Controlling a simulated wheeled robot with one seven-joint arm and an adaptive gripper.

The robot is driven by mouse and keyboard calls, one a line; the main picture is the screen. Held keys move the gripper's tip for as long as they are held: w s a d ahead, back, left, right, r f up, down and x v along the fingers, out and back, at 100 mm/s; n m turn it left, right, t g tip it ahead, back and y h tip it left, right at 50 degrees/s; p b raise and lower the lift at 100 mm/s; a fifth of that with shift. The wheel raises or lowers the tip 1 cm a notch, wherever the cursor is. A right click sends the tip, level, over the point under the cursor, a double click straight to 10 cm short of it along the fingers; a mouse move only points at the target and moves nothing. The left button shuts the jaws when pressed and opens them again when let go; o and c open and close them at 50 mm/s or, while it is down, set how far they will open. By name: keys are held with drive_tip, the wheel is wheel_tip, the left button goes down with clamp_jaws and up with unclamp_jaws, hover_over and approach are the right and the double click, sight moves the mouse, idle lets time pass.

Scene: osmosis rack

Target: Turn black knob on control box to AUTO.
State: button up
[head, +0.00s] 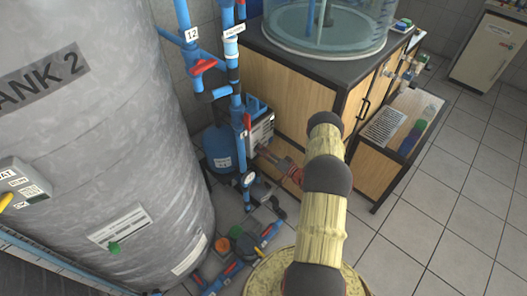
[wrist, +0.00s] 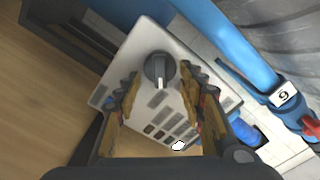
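The control box (wrist: 150,95) fills the middle of the wrist view as a pale panel with small label patches and a round light near its lower edge. Its black knob (wrist: 158,70) sits near the top of the panel. My gripper (wrist: 157,85) is open, with one finger on each side of the knob. Whether the fingertips touch it I cannot tell. The label wording is too small to read. In the head view the control box (head: 261,127) is partly hidden behind blue pipes, and my gripper (head: 262,152) reaches up to its front.
Blue pipes (head: 236,80) with red valve handles (head: 203,66) stand left of the box. A grey tank (head: 110,120) fills the left side. A wooden cabinet (head: 290,85) stands behind. Tiled floor (head: 450,200) is clear at right.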

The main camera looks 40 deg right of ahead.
drive_tip(key=shift+o, duration=0.8)
drive_tip(key=s, duration=1.2)
drive_tip(key=shift+d, duration=0.4)
